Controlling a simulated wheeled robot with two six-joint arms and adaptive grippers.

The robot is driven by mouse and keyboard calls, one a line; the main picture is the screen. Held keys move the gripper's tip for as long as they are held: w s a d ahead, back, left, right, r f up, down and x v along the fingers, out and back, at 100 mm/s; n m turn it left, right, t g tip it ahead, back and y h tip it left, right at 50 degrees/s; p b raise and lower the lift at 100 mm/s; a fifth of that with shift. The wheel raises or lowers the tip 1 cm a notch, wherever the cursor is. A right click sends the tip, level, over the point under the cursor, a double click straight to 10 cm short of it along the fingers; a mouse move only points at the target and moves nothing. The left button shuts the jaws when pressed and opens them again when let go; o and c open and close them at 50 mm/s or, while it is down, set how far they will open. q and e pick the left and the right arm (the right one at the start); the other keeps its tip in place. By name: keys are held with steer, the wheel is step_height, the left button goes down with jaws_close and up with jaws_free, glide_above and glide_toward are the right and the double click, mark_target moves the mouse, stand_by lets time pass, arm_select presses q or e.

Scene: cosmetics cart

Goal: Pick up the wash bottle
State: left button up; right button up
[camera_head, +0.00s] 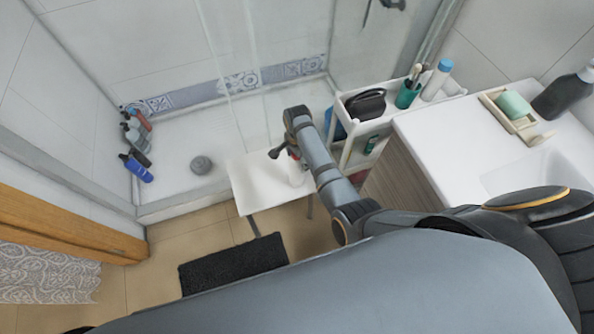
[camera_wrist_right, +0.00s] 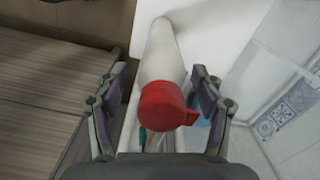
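The wash bottle (camera_head: 296,174) is white and stands on a small white table in the head view, partly hidden by my right gripper. In the right wrist view, the wash bottle (camera_wrist_right: 163,55) shows its white body and a red cap with a spout toward the camera. My right gripper (camera_wrist_right: 160,95) is open, with one finger on each side of the red cap and a gap showing at the left finger. In the head view my right gripper (camera_head: 284,152) is at the bottle's top. My left gripper is not in view.
The white table (camera_head: 255,182) has free room left of the bottle. A white cart (camera_head: 345,125) holding a cup, a bottle and a black item stands close right of my arm, beside the sink counter (camera_head: 440,150). A dark mat (camera_head: 232,265) lies on the floor.

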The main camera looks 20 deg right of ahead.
jaws_close()
stand_by(0.4)
